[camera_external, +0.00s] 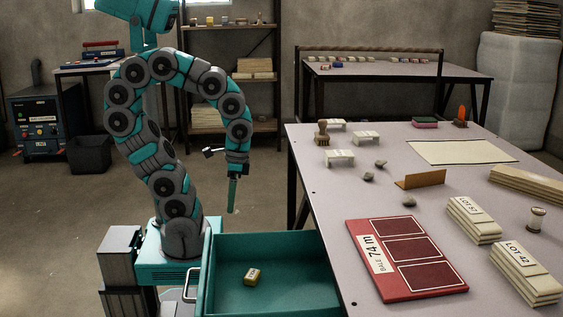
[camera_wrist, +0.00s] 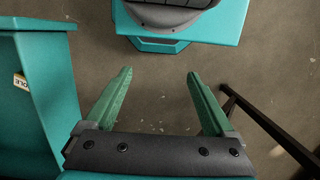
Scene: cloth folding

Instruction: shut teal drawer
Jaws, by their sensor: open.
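The teal drawer (camera_external: 262,240) stands pulled out from under the left side of the table in the external view. A light metal handle (camera_external: 189,285) is on its left face. A small yellow labelled block (camera_external: 252,276) lies inside it. My gripper (camera_external: 232,210) points down in the air above and behind the drawer, apart from it. In the wrist view my gripper (camera_wrist: 158,85) is open, its two green fingers wide apart with only floor between them. The drawer's teal wall (camera_wrist: 50,90) shows at the left there, beside the fingers.
The table (camera_external: 310,180) carries a red tray (camera_external: 352,232), labelled bundles (camera_external: 472,219), small stones and a brown card (camera_external: 420,180). A black table leg (camera_wrist: 265,122) is right of my fingers. Bare floor lies behind the drawer.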

